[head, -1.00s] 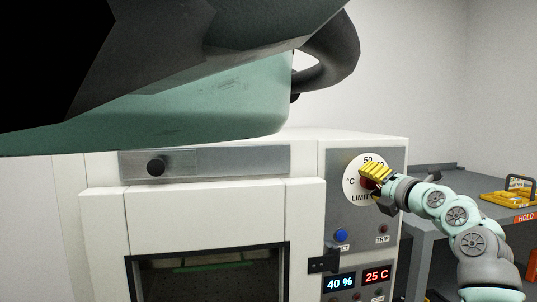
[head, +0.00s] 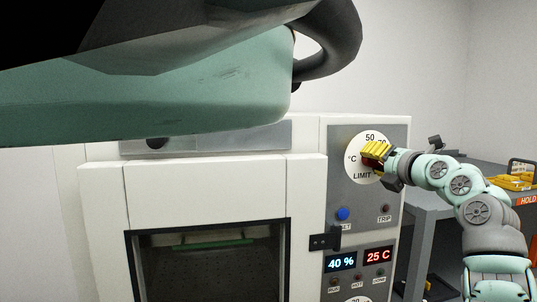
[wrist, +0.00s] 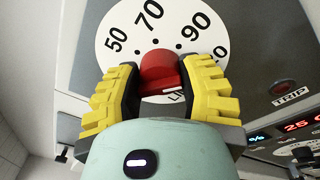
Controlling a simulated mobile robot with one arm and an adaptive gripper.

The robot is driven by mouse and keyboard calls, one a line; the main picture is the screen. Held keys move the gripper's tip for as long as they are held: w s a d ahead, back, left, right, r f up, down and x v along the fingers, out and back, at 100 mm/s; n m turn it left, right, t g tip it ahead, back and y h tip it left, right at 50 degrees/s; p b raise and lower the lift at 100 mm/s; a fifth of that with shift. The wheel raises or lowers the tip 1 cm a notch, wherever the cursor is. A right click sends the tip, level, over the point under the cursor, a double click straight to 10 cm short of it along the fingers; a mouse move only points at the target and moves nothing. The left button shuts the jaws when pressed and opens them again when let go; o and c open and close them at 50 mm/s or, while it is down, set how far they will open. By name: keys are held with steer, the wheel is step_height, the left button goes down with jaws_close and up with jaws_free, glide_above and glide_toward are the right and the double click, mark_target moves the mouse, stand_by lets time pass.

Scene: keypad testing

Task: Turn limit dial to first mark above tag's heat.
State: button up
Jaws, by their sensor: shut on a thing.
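The limit dial is a white round face (head: 356,169) marked °C and LIMIT on the oven's grey upper right panel, with a red knob at its centre. The wrist view shows the red knob (wrist: 160,70) between the two yellow-padded fingers of my gripper (wrist: 160,88), which is shut on it. The dial face (wrist: 118,32) reads 50, 70 and 90, with a black dot by each. The 70 dot is just above the knob in the picture. I cannot make out a pointer on the knob. My gripper (head: 376,155) also covers part of the dial in the head view. I cannot identify the tag.
Below the dial are a blue button (head: 343,214), a TRIP lamp (head: 385,209) and displays reading 40 % (head: 341,263) and 25 C (head: 378,257). A black latch (head: 325,241) juts out beside the oven window. A grey bench at right holds yellow items (head: 512,183) and a HOLD label (head: 527,200).

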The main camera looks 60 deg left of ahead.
steer(key=shift+w+f+n+b, duration=0.1)
steer(key=shift+f+n+b, duration=0.2)
steer(key=shift+n+b, duration=0.75)
steer(key=shift+r+n+h+b, duration=0.25)
steer(key=shift+n+b, duration=0.3)
steer(key=shift+b, duration=0.35)
steer(key=shift+r+n+h, duration=0.1)
steer(key=shift+n+h, duration=0.15)
steer(key=shift+n, duration=1.35)
steer(key=o, duration=1.2)
steer(key=v, duration=1.2)
